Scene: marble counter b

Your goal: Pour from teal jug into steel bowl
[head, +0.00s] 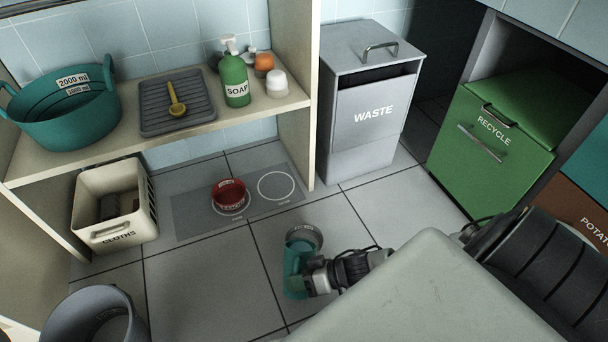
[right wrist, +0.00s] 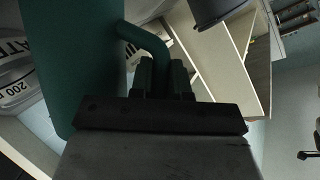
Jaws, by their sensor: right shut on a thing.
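The teal jug (head: 294,258) is held above the tiled floor near the middle of the head view. My right gripper (head: 308,279) is shut on its handle, which shows in the right wrist view (right wrist: 148,42) between the fingers. The jug's body (right wrist: 75,60) fills the left of that view. A round grey metal rim (head: 306,235), apparently the steel bowl, shows right beside the jug's far end. The jug and arm hide part of it. A grey curved surface with "200" lettering (right wrist: 22,90) shows behind the jug. I cannot see any liquid flowing. My left gripper is out of view.
A cloths basket (head: 118,222) and a grey bucket (head: 82,305) are at left. The waste bin (head: 365,130) and green recycle bin (head: 475,165) stand behind. The shelf (head: 50,160) holds a teal tub (head: 60,122).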

